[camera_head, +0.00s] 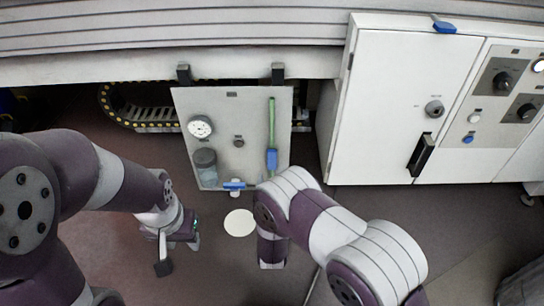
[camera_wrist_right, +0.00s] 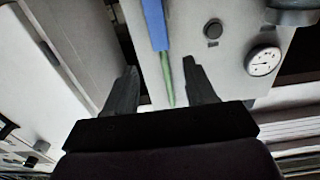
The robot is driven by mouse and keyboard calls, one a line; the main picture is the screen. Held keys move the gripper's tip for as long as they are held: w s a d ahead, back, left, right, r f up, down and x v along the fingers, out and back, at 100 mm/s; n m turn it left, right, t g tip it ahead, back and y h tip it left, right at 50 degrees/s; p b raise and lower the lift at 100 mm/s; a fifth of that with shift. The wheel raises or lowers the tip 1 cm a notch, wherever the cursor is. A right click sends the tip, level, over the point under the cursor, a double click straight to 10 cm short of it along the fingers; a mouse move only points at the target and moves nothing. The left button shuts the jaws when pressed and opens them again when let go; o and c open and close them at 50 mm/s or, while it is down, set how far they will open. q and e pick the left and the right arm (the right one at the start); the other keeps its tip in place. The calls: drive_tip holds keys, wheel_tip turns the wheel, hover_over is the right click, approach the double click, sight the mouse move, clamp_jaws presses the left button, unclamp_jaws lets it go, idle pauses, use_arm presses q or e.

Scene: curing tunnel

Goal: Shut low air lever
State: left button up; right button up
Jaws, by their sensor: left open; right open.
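A pale upright panel (camera_head: 222,125) carries a slim blue handle (camera_head: 271,161) at the lower end of a green rod (camera_head: 271,120). A smaller blue lever (camera_head: 234,185) lies crosswise at the panel's bottom edge. In the right wrist view the blue handle (camera_wrist_right: 155,22) and green rod (camera_wrist_right: 167,78) appear beyond and between the open fingers of my right gripper (camera_wrist_right: 162,85), which hold nothing. In the head view my right arm hides that gripper. My left gripper (camera_head: 180,252) is open and empty, low and left of the panel, apart from it.
The panel also has a round gauge (camera_head: 200,127) and a filter bowl (camera_head: 205,165). A white cabinet (camera_head: 385,95) with a black handle (camera_head: 420,154) stands to the right, with another blue lever (camera_head: 444,27) on top. A pale disc (camera_head: 239,223) lies on the floor.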

sight(272, 155)
drive_tip(key=w+b, duration=0.1)
drive_tip(key=w, duration=0.2)
drive_tip(key=w+b, duration=0.2)
drive_tip(key=w, duration=0.2)
drive_tip(key=w+b, duration=0.2)
drive_tip(key=w, duration=0.1)
drive_tip(key=shift+w+f, duration=0.25)
drive_tip(key=shift+w, duration=0.05)
drive_tip(key=shift+w+r, duration=0.15)
drive_tip(key=shift+w, duration=0.05)
clamp_jaws()
